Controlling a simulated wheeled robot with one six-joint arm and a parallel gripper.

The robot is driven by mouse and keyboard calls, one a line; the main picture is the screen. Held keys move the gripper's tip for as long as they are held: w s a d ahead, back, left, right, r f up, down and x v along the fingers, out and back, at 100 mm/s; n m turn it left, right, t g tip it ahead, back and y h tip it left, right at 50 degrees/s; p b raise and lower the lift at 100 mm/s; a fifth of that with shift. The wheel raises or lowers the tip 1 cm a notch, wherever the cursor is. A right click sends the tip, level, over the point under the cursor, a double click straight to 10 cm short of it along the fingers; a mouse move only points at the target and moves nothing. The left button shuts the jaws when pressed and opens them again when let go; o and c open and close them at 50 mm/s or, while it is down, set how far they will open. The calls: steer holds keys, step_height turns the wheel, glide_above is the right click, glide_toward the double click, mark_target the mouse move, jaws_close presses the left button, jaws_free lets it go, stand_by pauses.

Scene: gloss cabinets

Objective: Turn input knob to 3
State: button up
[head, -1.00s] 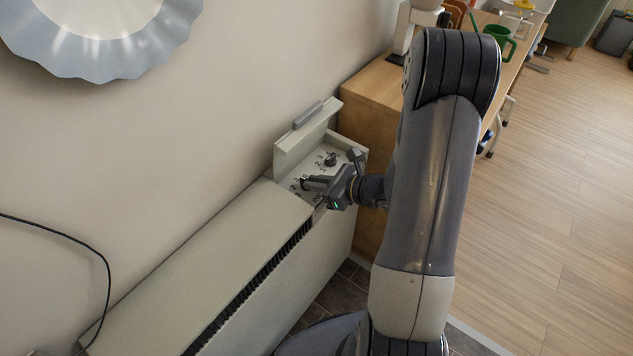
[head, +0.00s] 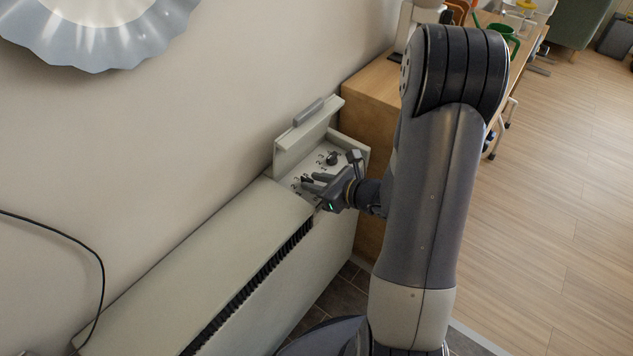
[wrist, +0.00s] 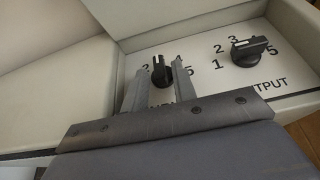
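The input knob (wrist: 161,72) is small and black, on a pale panel inside the open-lidded end of the long heater-like cabinet. In the wrist view its grip stands nearly upright in the picture, between the 2 and what looks like a 4; I cannot read a 3 there. The label below it is mostly hidden by my gripper (wrist: 158,83). My gripper's two fingers are apart, one on each side of the knob, with gaps showing. In the head view my gripper (head: 308,183) reaches over the panel from the right.
The output knob (wrist: 249,51) is to the right on the same panel, with printed numbers around it. The raised lid (head: 305,135) stands behind the panel. A wooden desk (head: 372,90) is close behind and to the right. Open floor lies right of my arm.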

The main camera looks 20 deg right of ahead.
steer(key=shift+o, duration=0.6)
steer(key=p+v, duration=0.1)
steer(key=v, duration=0.9)
steer(key=shift+s+d+r+p, duration=0.2)
steer(key=shift+s+p, duration=0.1)
steer(key=shift+p, duration=0.05)
steer(key=b+x, duration=0.1)
steer(key=x, duration=0.9)
steer(key=shift+w+a+f+b, duration=0.2)
steer(key=shift+w+f+b, duration=0.05)
steer(key=shift+b, duration=0.15)
steer(key=shift+w+r, duration=0.1)
steer(key=shift+w, duration=0.05)
steer(key=shift+p, duration=0.35)
steer(key=shift+b, duration=0.35)
